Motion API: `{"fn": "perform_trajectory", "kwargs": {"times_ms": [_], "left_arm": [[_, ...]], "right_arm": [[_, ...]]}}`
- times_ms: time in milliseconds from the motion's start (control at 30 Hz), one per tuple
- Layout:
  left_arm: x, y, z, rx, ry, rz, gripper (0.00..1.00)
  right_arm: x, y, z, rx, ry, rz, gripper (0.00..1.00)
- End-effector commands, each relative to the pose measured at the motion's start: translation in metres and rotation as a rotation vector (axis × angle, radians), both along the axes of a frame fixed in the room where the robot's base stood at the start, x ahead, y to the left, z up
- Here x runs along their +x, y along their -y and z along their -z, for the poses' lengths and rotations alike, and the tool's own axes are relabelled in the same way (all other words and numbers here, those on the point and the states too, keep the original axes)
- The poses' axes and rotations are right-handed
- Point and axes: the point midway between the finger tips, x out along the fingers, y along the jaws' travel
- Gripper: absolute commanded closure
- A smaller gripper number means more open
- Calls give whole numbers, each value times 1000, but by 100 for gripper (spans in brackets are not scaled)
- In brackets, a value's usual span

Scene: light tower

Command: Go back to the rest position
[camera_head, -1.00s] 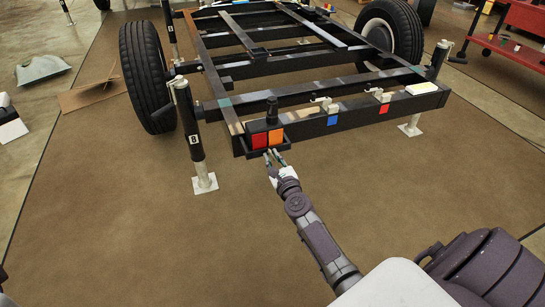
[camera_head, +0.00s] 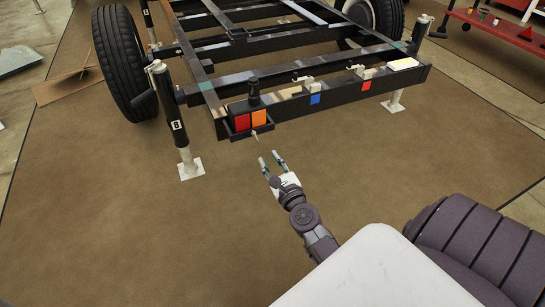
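My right gripper (camera_head: 271,163) is in the middle of the view with its two fingers spread apart and nothing between them. It is in front of and below the red and orange tail light (camera_head: 250,121), with a clear gap between them. The light sits at the left end of the rear beam of the black trailer frame (camera_head: 340,91). A small pale piece sticks out below the light's right side. My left gripper does not show.
A jack stand (camera_head: 178,125) marked 8 stands left of the light, beside a black wheel (camera_head: 122,62). Another stand (camera_head: 396,100) supports the right end. A red cart (camera_head: 500,30) is at the far right. The brown mat (camera_head: 130,235) in front is clear.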

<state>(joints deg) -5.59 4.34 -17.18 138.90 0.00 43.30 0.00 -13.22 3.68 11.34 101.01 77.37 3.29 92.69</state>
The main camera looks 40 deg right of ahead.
Motion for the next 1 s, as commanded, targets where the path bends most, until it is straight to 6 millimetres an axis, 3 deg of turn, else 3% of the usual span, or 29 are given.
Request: {"fn": "perform_trajectory", "kwargs": {"times_ms": [200,767,867,967,1000], "left_arm": [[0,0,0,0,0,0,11],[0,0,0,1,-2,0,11],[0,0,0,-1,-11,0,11],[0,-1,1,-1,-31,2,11],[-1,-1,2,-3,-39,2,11]], "right_arm": [[-13,-3,0,2,0,0,69],[-13,-5,-5,-29,3,1,69],[-13,-14,-30,-199,19,15,69],[-17,-34,-83,-546,62,67,69],[-22,-44,-110,-708,88,106,69]]}}
